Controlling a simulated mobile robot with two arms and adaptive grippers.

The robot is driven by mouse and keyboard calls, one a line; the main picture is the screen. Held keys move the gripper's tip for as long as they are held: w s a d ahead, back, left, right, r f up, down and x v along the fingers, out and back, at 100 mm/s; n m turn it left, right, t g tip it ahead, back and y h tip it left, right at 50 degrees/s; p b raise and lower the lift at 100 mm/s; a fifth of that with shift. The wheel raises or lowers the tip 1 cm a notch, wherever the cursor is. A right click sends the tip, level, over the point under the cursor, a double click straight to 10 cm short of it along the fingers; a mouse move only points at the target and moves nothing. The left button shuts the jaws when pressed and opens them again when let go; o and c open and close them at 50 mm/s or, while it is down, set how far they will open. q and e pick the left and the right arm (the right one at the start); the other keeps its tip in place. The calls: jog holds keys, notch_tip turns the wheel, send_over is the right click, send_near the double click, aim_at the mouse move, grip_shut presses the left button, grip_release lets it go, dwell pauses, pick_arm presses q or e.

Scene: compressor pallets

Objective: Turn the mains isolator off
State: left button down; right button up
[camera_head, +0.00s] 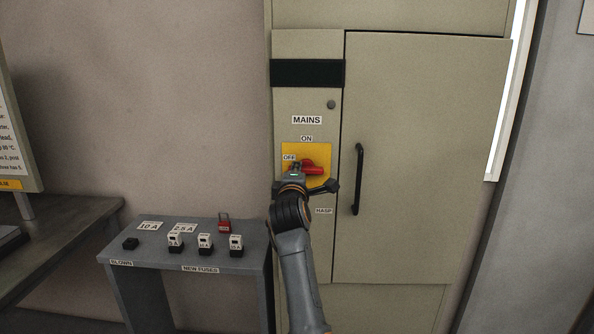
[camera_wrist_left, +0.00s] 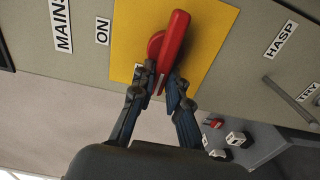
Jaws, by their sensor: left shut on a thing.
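The mains isolator has a red handle (camera_head: 314,168) on a yellow plate (camera_head: 322,150), below the MAINS and ON labels on the cabinet. The handle lies near horizontal, with the OFF label (camera_head: 289,157) at its left. In the left wrist view the red handle (camera_wrist_left: 174,38) stretches across the yellow plate (camera_wrist_left: 207,25). My left gripper (camera_head: 296,167) is at the handle's left part. In the left wrist view its two fingers (camera_wrist_left: 163,83) are on either side of the handle, shut on it. The fingers partly hide the handle's lower end. My right gripper is not in view.
A tall cabinet door (camera_head: 430,120) with a black pull handle (camera_head: 358,178) is right of the isolator. A grey bench (camera_head: 190,256) at lower left holds several fuses and a red padlock (camera_head: 224,224). A HASP label (camera_head: 323,211) is below the plate.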

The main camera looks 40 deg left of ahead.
pick_arm(q)
jog(key=shift+n, duration=0.3)
jog(key=c, duration=1.3)
grip_release()
jog(key=shift+f, duration=0.1)
notch_tip(320, 180, up, 9)
jog(key=shift+r, duration=0.15)
jog(key=shift+w+a+r, duration=0.1)
jog(key=shift+r, duration=0.3)
